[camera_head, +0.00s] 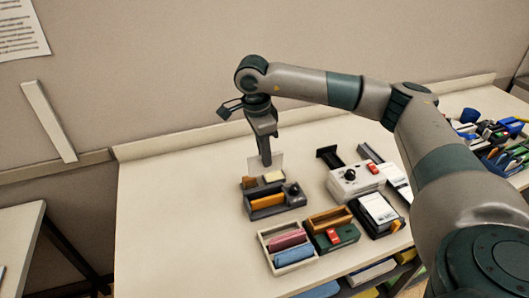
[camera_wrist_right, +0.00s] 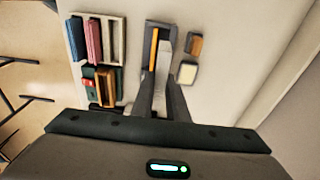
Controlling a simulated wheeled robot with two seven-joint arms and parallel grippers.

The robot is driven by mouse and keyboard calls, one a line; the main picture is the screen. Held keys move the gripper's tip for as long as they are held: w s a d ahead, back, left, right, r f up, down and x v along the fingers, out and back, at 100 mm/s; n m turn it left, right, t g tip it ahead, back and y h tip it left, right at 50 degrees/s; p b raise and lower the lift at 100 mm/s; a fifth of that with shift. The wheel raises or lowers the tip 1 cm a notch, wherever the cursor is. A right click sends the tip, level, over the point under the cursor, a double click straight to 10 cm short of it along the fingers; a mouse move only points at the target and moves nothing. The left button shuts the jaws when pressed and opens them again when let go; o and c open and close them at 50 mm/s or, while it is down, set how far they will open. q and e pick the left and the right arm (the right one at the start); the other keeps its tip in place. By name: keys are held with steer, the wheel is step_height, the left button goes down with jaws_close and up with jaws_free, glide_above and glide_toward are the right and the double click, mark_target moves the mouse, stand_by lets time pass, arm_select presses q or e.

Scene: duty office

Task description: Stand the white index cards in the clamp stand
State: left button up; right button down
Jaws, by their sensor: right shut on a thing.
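My right gripper (camera_head: 266,158) is shut on the white index cards (camera_head: 278,161), which look like a thin pale upright sheet beside its fingers. In the right wrist view the fingers (camera_wrist_right: 164,100) close on the pale cards (camera_wrist_right: 165,65) seen nearly edge-on. The clamp stand (camera_head: 290,207) appears to be the dark grey holder with an orange bar and a black knob, below and slightly in front of the gripper. It also shows in the right wrist view (camera_wrist_right: 150,38), beside the cards. I cannot tell whether the cards touch it. My left gripper is not in view.
A brown block (camera_head: 249,182) and a cream block (camera_head: 273,177) lie behind the stand. A wooden tray (camera_head: 263,239) with pink and blue rolls is in front. A white device with a black knob (camera_head: 350,182) stands right. The table's left side (camera_head: 170,220) is clear.

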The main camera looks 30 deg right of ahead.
steer(key=b, duration=0.4)
glide_above(265, 188)
steer(key=s+a, duration=0.1)
steer(key=s, duration=0.1)
steer(key=shift+w+f, duration=0.15)
steer(key=shift+f, duration=2.65)
steer(key=shift+w+f, duration=0.1)
steer(key=shift+f, duration=2.65)
steer(key=shift+f+b, duration=0.8)
steer(key=shift+f, duration=0.15)
steer(key=shift+s+a, duration=0.1)
steer(key=shift+s, duration=0.05)
steer(key=shift+s+f, duration=0.15)
steer(key=shift+f, duration=0.15)
steer(key=c, duration=1.7)
jaws_free()
steer(key=shift+s, duration=0.1)
steer(key=shift+o, duration=0.2)
steer(key=shift+s+a+r, duration=0.1)
steer(key=shift+r, duration=0.05)
steer(key=shift+r, duration=0.1)
